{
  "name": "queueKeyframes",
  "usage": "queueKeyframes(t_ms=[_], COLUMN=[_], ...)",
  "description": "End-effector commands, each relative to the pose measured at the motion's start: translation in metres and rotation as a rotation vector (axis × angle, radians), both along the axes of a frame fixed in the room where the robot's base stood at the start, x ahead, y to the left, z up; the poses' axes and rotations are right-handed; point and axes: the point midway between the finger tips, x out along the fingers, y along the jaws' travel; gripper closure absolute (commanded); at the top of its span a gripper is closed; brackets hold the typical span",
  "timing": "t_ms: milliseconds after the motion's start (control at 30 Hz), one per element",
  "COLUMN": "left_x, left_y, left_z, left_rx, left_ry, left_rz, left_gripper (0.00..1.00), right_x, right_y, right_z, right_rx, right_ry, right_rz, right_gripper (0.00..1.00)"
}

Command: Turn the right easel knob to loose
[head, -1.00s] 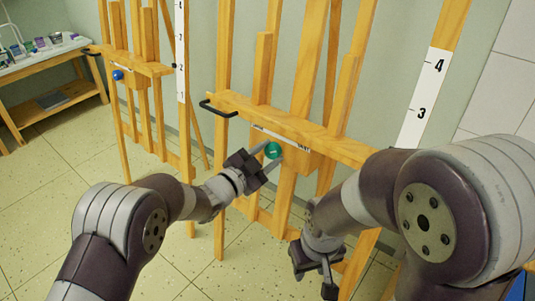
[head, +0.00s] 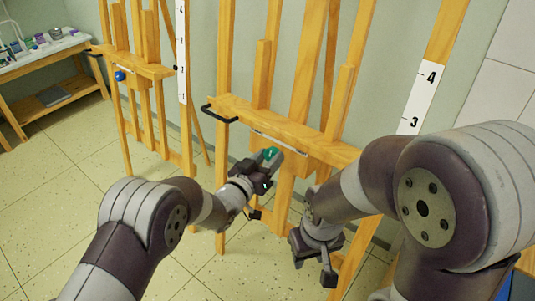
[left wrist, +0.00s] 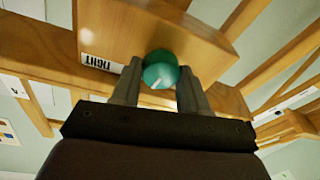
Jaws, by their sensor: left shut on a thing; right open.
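The right easel (head: 285,130) is wooden, with a green knob (head: 269,154) on the block below its tray ledge. My left gripper (head: 268,160) is shut on this knob. In the left wrist view the green knob (left wrist: 160,70) sits between the two fingers (left wrist: 160,88), in front of the wooden block (left wrist: 150,28). A short pale mark shows on the knob. A label reading TIGHT (left wrist: 101,62) is beside the knob, upside down in that view. My right gripper (head: 328,272) is open and empty, low in front of the easel.
A left easel (head: 150,70) with a blue knob (head: 119,76) stands further back. A black handle (head: 219,115) sticks out from the right easel's ledge. A white scale strip (head: 420,95) is at the right. A side table (head: 45,50) holds supplies. Floor at left is clear.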

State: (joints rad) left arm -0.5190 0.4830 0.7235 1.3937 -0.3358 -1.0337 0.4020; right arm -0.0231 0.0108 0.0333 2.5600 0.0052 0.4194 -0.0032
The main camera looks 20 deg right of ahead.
Motion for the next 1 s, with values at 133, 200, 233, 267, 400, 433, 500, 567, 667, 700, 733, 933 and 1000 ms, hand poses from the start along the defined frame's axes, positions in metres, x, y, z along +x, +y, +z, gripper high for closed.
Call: queueKeyframes(t_ms=[133,200,233,267,400,433,500,567,667,700,733,933,1000], left_x=[0.000,0.000,0.000,0.000,-0.001,0.000,0.000,0.000,0.000,0.000,0.000,0.000,0.000], left_y=[0.000,0.000,0.000,-0.001,-0.001,-0.001,0.000,0.000,-0.001,0.000,0.000,-0.001,-0.001], left_z=[0.003,0.003,0.003,0.004,0.004,0.004,0.005,0.005,0.005,0.005,0.005,0.006,0.006], left_rx=[-0.081,-0.121,-0.138,-0.155,-0.235,-0.253,-0.294,-0.329,-0.386,-0.409,-0.425,-0.533,-0.564], left_ry=[0.106,0.158,0.180,0.202,0.304,0.326,0.378,0.422,0.495,0.525,0.546,0.682,0.724], left_rz=[0.024,0.036,0.040,0.045,0.068,0.073,0.086,0.096,0.112,0.119,0.124,0.154,0.163], left_gripper=[0.86,0.86,0.86,0.86,0.86,0.86,0.86,0.86,0.86,0.86,0.86,0.86,0.86], right_x=[0.000,0.000,0.000,0.000,0.000,0.000,0.000,0.000,0.000,0.000,0.000,0.000,0.000], right_y=[0.000,0.000,0.000,0.000,0.000,0.000,0.000,0.000,0.000,0.000,0.000,0.000,0.000], right_z=[0.012,0.016,0.017,0.019,0.027,0.029,0.033,0.036,0.042,0.044,0.046,0.056,0.059], right_rx=[0.000,0.000,0.000,0.000,0.000,0.000,0.000,0.000,0.000,0.000,0.000,0.000,0.000], right_ry=[0.000,0.000,0.000,0.000,0.000,0.000,0.000,0.000,0.000,0.000,0.000,0.000,0.000], right_rz=[0.000,0.000,0.000,0.000,0.000,0.000,0.000,0.000,0.000,0.000,0.000,0.000,0.000], right_gripper=[0.57,0.57,0.57,0.57,0.57,0.57,0.57,0.57,0.57,0.57,0.57,0.57,0.57])
